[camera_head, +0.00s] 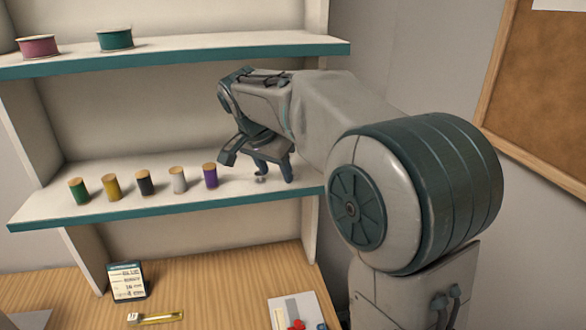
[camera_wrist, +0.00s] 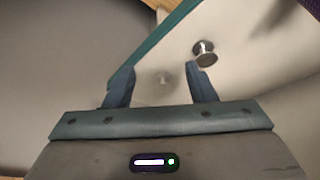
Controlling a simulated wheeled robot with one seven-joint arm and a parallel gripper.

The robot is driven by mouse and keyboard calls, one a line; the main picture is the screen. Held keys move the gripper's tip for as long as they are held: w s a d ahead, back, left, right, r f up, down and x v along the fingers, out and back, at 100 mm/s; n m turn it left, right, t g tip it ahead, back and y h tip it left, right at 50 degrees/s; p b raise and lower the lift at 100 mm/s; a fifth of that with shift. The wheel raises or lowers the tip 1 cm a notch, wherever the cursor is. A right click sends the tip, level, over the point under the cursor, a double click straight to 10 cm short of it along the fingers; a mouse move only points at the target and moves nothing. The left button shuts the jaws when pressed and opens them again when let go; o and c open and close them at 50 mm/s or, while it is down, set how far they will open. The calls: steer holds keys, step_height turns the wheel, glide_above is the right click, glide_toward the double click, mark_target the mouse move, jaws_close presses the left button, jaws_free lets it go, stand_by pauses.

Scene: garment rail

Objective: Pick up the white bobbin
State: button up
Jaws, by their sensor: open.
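In the head view my gripper (camera_head: 258,164) hangs low over the right end of the middle shelf, pointing down. The white bobbin cannot be made out there; my fingers probably hide it. A shiny metal bobbin (camera_wrist: 205,52) stands close by, just past the right fingertip in the wrist view, and shows as a small grey shape (camera_head: 261,179) in the head view.
Left of my gripper on the middle shelf (camera_head: 150,213) stand green, yellow, black, pale grey (camera_head: 178,179) and purple (camera_head: 210,175) spools. The upper shelf (camera_head: 200,52) holds pink and teal reels. The shelf's right upright is close to my gripper.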

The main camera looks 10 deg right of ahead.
mark_target(293, 173)
steer(key=shift+w+d+r+p, duration=0.1)
steer(key=shift+w+d+p, duration=0.2)
steer(key=shift+w+d, duration=0.5)
steer(key=shift+w+d+p, duration=0.6)
steer(key=shift+w+d, duration=0.35)
steer(key=shift+d, duration=0.05)
steer(key=shift+w+d+f, duration=0.3)
steer(key=shift+d+f, duration=0.05)
steer(key=shift+f, duration=0.15)
steer(key=shift+w+d+f, duration=0.3)
steer(key=shift+f, duration=0.15)
steer(key=shift+w+f, duration=0.1)
steer(key=shift+f, duration=0.45)
steer(key=c, duration=1.1)
